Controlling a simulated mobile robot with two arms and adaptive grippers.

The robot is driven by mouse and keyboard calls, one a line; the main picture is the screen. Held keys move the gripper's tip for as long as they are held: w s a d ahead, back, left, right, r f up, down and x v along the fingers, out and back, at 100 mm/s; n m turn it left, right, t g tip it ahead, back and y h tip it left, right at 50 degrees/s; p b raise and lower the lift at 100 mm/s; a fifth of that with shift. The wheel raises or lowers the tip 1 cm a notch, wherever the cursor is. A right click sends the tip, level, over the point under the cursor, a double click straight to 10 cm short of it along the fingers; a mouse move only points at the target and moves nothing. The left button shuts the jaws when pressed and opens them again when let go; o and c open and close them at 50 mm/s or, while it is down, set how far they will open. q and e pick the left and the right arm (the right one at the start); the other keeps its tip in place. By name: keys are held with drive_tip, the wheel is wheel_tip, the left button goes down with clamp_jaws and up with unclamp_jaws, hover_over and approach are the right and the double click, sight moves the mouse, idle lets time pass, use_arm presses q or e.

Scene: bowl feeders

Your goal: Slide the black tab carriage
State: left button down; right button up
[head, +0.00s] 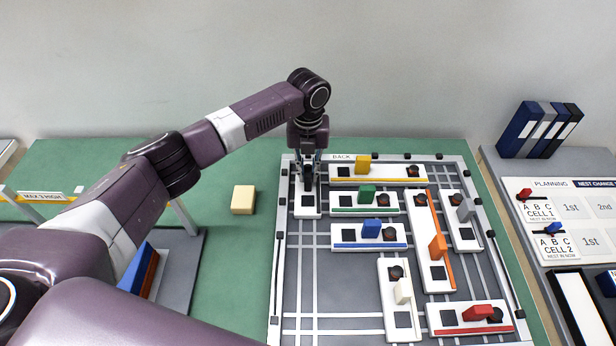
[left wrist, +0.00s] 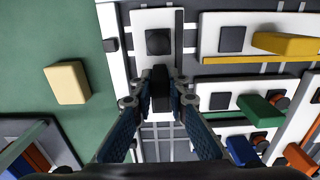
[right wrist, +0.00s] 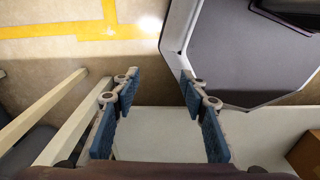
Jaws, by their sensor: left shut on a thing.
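The black tab carriage is a white plate (head: 308,211) with black squares, at the back left corner of the grey track board. It also shows in the left wrist view (left wrist: 181,50), where its black tab (left wrist: 160,82) stands between the fingertips. My left gripper (head: 308,183) comes down from above and is shut on that tab; it also shows in the left wrist view (left wrist: 160,95). The fingers partly hide the tab in the head view. My right gripper (right wrist: 160,88) is open and empty, away from the board.
Carriages with yellow (head: 363,164), green (head: 367,194), blue (head: 371,228), orange (head: 437,247), white (head: 403,291), red (head: 477,313) and grey (head: 466,209) tabs share the board. A cream block (head: 243,200) lies left on the green table. Bare track lies in front of the black-tab carriage.

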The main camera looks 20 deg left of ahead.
use_arm(q)
drive_tip(key=shift+w+r, duration=0.1)
drive_tip(key=shift+w, duration=0.05)
drive_tip(key=c, duration=1.9)
unclamp_jaws()
drive_tip(key=shift+w, duration=0.1)
wheel_tip(320, 180, up, 12)
drive_tip(key=shift+f, duration=0.1)
